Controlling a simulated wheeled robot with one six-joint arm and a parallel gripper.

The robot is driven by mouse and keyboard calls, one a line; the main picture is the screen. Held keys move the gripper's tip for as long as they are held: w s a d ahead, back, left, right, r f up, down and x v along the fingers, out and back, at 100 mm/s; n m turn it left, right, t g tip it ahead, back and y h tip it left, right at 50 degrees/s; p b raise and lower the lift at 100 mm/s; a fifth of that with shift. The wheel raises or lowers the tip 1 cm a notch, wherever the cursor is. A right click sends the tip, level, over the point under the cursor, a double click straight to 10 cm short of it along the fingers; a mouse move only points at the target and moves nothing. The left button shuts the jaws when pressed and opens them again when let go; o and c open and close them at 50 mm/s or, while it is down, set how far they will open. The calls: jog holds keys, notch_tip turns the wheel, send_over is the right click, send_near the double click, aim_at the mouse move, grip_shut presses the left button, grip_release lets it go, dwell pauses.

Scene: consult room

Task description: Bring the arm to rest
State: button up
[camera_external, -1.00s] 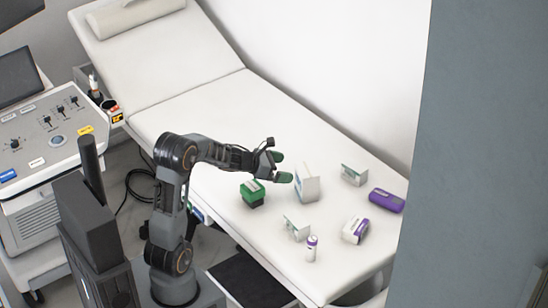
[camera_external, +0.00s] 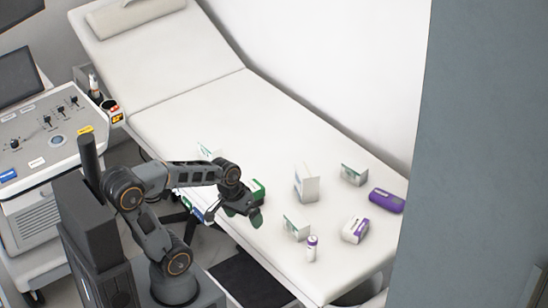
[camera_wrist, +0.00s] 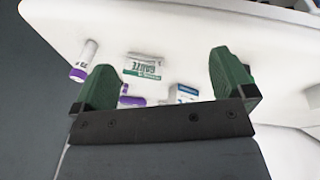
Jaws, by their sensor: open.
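My gripper (camera_external: 257,212) is open in the external view, with green fingertips pointing down near the front edge of the white exam couch (camera_external: 215,102). Beyond the fingers lie a gauze box (camera_wrist: 148,66), a white and purple bottle (camera_wrist: 83,60) and a blue and white box (camera_wrist: 187,92).
On the couch stand a tall white box (camera_external: 306,184), a white and green box (camera_external: 354,174), a purple case (camera_external: 386,201) and a white and purple box (camera_external: 355,230). A console (camera_external: 45,140) stands at the left. A grey panel (camera_external: 480,140) fills the right side.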

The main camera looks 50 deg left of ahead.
jog(key=m, duration=0.1)
jog(key=s+a+m+y, duration=0.1)
jog(key=shift+s+a+r+m+y, duration=0.1)
jog(key=shift+a+r+m+y, duration=0.05)
jog(key=shift+m+y, duration=0.2)
